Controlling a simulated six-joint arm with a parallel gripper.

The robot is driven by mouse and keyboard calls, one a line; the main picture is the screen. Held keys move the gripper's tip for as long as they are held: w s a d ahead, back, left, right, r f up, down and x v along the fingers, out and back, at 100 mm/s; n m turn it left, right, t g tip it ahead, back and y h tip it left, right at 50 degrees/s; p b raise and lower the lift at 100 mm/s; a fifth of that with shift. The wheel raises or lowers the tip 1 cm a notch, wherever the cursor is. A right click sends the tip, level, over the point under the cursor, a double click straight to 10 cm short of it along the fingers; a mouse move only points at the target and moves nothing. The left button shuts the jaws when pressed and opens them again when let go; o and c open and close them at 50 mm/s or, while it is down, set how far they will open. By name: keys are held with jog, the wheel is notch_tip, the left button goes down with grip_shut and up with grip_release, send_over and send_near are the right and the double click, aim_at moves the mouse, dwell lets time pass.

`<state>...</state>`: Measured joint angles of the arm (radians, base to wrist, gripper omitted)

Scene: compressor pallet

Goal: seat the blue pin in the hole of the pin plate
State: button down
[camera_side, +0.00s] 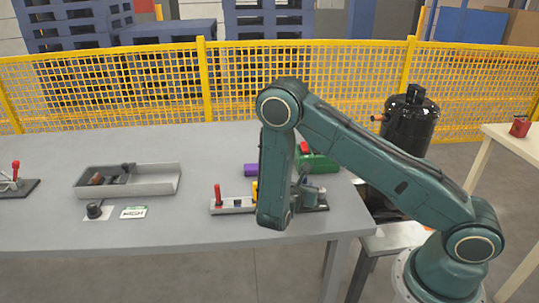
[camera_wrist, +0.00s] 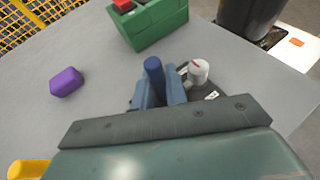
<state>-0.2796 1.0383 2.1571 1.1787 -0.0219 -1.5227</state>
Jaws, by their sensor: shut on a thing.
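The blue pin (camera_wrist: 154,70) stands between the two blue-grey jaws of my gripper (camera_wrist: 160,90) in the wrist view, and the jaws are shut on it. Its lower end is hidden by the jaws. A dark plate (camera_wrist: 213,91) lies beside and partly behind the jaws, with a white cylinder bearing a red mark (camera_wrist: 198,72). It appears to be the pin plate; its hole is not visible. In the side view my arm hides the gripper and the held pin; the dark plate (camera_side: 318,207) shows just right of the forearm. I cannot tell whether the pin touches the plate.
A light grey strip (camera_side: 226,208) with a red upright pin (camera_side: 217,194) lies left of my arm. A grey tray (camera_side: 150,188) holds dark parts at left. The table between tray and strip is clear.

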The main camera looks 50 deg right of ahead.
jog(key=shift+f, duration=0.15)
jog(key=c, duration=1.4)
grip_release()
jog(key=shift+a, duration=0.15)
jog(key=v, duration=1.2)
